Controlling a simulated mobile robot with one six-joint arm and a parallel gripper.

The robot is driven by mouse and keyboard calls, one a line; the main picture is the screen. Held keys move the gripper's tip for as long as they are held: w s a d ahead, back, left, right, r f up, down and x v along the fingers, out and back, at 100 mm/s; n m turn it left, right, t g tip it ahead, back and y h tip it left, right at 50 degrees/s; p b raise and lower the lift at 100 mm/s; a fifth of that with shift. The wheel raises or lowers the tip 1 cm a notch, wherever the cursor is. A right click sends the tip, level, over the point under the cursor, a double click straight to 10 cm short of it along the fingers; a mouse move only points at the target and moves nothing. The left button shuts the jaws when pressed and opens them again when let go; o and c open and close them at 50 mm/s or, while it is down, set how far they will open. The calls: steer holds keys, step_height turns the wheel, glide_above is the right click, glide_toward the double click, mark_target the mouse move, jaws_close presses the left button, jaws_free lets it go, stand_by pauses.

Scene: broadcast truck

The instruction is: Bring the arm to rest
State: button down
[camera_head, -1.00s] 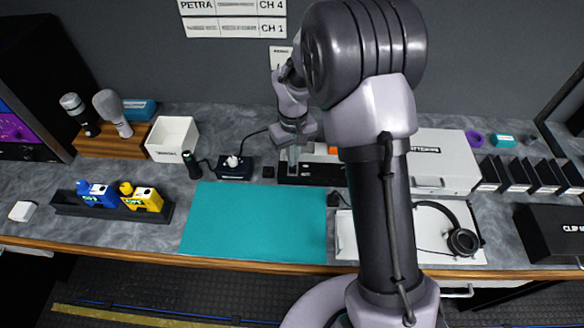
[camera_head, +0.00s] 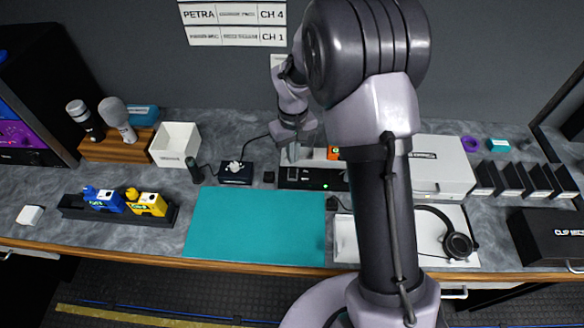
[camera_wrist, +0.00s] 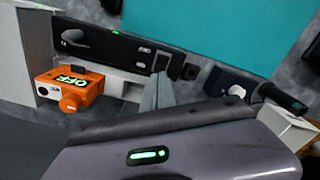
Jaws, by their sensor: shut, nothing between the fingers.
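My arm rises from the bench's front edge and bends over toward the back wall. My gripper (camera_head: 293,153) hangs at the back of the bench, above the left end of a black panel unit (camera_head: 300,178). Its fingers are together and hold nothing. In the wrist view the closed grey fingers (camera_wrist: 157,93) point toward the same black unit, just in front of its edge. I cannot tell whether the tips touch anything.
A teal mat (camera_head: 255,225) lies clear in front. An orange pack (camera_wrist: 70,90) marked OFF is near the fingers. A white bin (camera_head: 175,144), a small black box (camera_head: 236,172), a grey case (camera_head: 440,165) and a headset (camera_head: 457,245) stand around.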

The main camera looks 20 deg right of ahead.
steer(key=shift+r+p, duration=0.75)
steer(key=shift+r, duration=0.55)
steer(key=s+a+r+m+t+y+b, duration=0.15)
steer(key=s+r+m+t+b, duration=0.35)
steer(key=s+r, duration=0.95)
steer(key=s+a+m+b, duration=0.1)
steer(key=s+a+b, duration=0.1)
steer(key=s, duration=0.8)
steer(key=shift+s+a+f+m+t+b, duration=0.2)
steer(key=shift+s+f+m+t+b, duration=0.2)
steer(key=shift+b, duration=0.1)
steer(key=shift+y, duration=0.25)
